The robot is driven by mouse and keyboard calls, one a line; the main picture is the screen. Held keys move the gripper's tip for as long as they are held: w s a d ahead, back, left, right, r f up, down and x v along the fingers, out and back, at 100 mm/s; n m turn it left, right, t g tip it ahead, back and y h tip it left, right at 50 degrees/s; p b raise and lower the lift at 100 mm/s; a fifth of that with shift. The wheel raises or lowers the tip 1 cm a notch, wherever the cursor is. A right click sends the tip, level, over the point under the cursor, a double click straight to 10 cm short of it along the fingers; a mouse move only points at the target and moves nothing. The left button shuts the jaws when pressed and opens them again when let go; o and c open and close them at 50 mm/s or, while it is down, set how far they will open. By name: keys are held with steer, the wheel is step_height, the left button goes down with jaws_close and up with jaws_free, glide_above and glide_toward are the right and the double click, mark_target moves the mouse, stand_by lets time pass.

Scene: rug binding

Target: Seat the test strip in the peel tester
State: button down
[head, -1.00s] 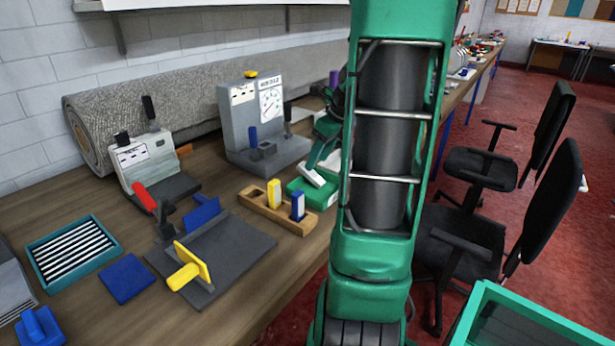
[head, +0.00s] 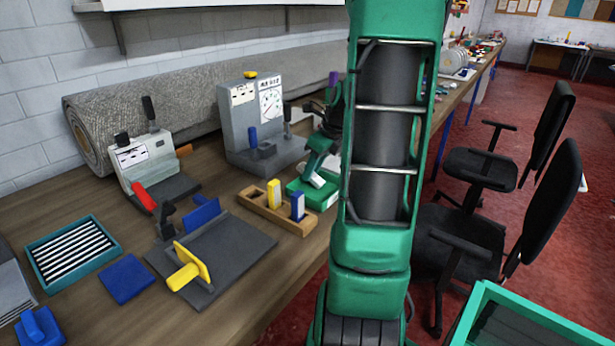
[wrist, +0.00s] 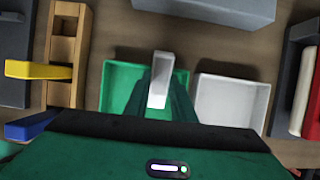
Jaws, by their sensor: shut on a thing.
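My gripper (head: 318,172) is shut on a pale, whitish test strip (wrist: 159,80), which stands out between the fingers in the wrist view. The strip is over the green tray (wrist: 118,82); whether it touches the tray floor I cannot tell. In the head view my arm partly hides the gripper. The grey machine with a round dial (head: 238,125), which looks like the peel tester, stands on the bench left of and behind my gripper. It has a small grey block and a blue post on its base. The strip is apart from it.
A wooden rack (head: 255,207) with a yellow and a blue piece stands left of the green tray. A white tray (wrist: 232,98) lies right of it in the wrist view. A second machine (head: 150,160) with a red handle and a dark plate (head: 245,245) are farther left.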

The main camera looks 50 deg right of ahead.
steer(key=shift+r, duration=0.5)
steer(key=r, duration=0.3)
steer(key=shift+a+r, duration=0.35)
steer(key=s+a+r, duration=0.2)
steer(key=a+r, duration=0.4)
steer(key=a, duration=0.4)
steer(key=shift+s+a+r, duration=0.15)
steer(key=shift+s+a, duration=0.1)
steer(key=shift+a, duration=0.1)
